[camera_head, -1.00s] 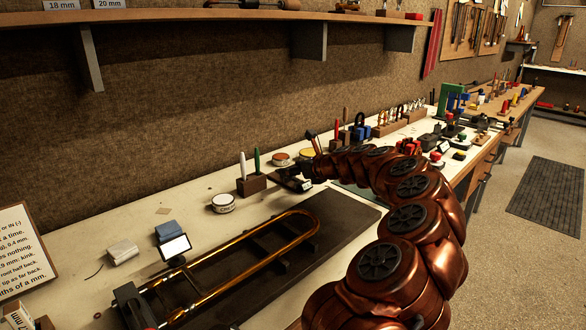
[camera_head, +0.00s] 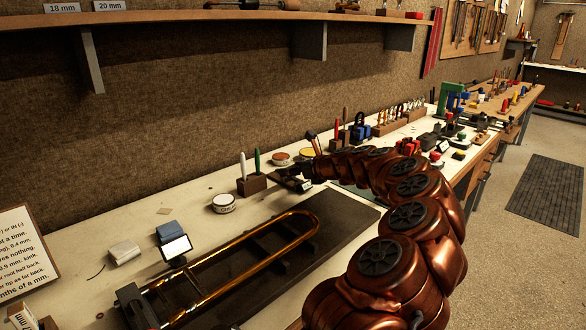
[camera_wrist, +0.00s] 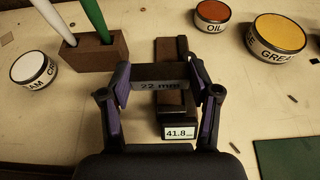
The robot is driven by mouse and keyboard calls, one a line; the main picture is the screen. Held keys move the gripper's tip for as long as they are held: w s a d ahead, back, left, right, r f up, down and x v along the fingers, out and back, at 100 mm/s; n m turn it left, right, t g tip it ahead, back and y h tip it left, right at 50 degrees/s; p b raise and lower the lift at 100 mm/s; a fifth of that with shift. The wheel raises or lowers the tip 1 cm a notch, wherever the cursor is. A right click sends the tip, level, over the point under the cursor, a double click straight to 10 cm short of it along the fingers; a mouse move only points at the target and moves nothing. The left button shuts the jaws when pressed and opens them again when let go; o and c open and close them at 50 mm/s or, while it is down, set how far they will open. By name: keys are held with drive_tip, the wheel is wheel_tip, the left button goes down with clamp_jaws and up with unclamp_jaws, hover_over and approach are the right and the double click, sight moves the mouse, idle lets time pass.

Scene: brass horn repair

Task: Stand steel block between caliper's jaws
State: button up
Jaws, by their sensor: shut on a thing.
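My gripper (camera_wrist: 166,76) is shut on a dark steel block (camera_wrist: 160,86) marked 22 mm, with one finger at each end of it. The caliper (camera_wrist: 170,49) lies on the bench beyond and below the block. Its display (camera_wrist: 180,132) reads 41.8 and shows on the near side of the block. The block covers the middle of the caliper, so I cannot tell whether it is between the jaws or above them. In the head view my gripper (camera_head: 288,177) is small and dark at the end of my arm, over the bench.
A wooden holder (camera_wrist: 98,58) with a white and a green pen stands left of the caliper. A white tin (camera_wrist: 34,71) is further left. An oil tin (camera_wrist: 212,15) and a grease tin (camera_wrist: 276,38) stand at the right. A green mat (camera_wrist: 285,158) lies near right.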

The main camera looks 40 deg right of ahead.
sight(286, 182)
drive_tip(key=shift+f, duration=0.15)
drive_tip(key=shift+f+b, duration=0.35)
drive_tip(key=shift+f, duration=1.6)
drive_tip(key=shift+f+p, duration=0.15)
drive_tip(key=shift+p, duration=1.5)
idle(1.1)
drive_tip(key=o, duration=1.5)
drive_tip(key=shift+s+d, duration=0.1)
drive_tip(key=shift+s, duration=0.05)
drive_tip(key=shift+s+d+r, duration=0.1)
drive_tip(key=shift+s+r, duration=0.1)
drive_tip(key=shift+s, duration=0.25)
drive_tip(key=shift+a+v, duration=0.2)
drive_tip(key=shift+v, duration=2.5)
drive_tip(key=shift+a+v, duration=0.2)
drive_tip(key=shift+v, duration=2.5)
